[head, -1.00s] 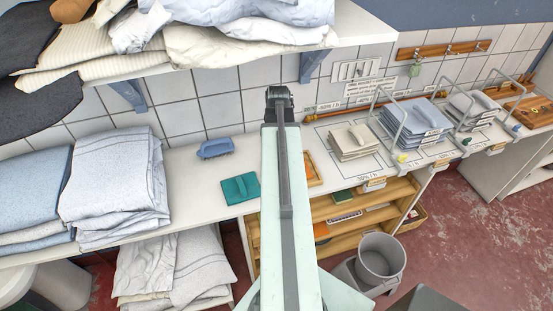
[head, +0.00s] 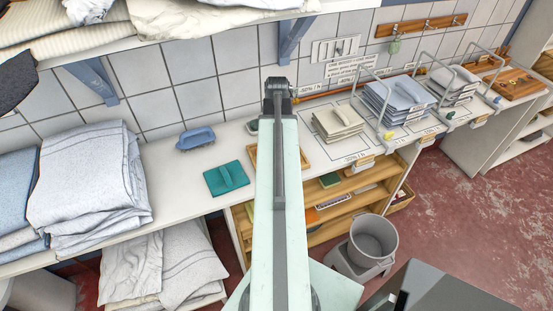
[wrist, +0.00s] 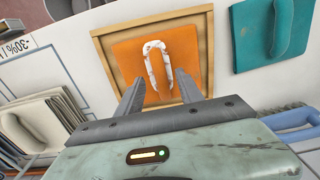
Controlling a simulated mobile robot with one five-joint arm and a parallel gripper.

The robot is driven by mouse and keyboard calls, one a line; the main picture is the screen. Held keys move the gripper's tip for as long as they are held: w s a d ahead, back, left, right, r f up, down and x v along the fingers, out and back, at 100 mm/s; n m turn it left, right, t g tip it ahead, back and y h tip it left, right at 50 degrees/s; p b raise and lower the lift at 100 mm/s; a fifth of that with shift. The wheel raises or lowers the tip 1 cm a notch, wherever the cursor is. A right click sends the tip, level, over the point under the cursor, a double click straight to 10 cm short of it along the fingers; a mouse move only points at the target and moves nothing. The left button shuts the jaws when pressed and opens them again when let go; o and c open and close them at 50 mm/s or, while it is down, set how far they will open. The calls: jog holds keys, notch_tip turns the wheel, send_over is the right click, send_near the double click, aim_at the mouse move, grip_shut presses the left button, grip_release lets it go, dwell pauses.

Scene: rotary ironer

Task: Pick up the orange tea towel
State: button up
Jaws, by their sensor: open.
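The orange tea towel (wrist: 128,62) shows in the wrist view as a flat orange square inside a shallow wooden tray (wrist: 106,58). I cannot tell the height left between fingertips and towel. In the head view my arm covers the towel and most of the tray (head: 254,160); the fingers are hidden there.
A teal cloth (head: 226,178) and a blue brush (head: 196,139) lie left of the tray. A cream stack (head: 338,123) and a blue-grey stack (head: 398,98) stand to the right among wire frames. A shelf (head: 215,22) overhangs the counter. A grey bucket (head: 373,238) stands below.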

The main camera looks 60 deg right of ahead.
notch_tip(320, 180, down, 2)
jog(key=shift+f+b, duration=0.2)
jog(key=shift+b, duration=0.25)
jog(key=shift+r, duration=0.2)
grip_shut()
jog(key=shift+r, duration=0.1)
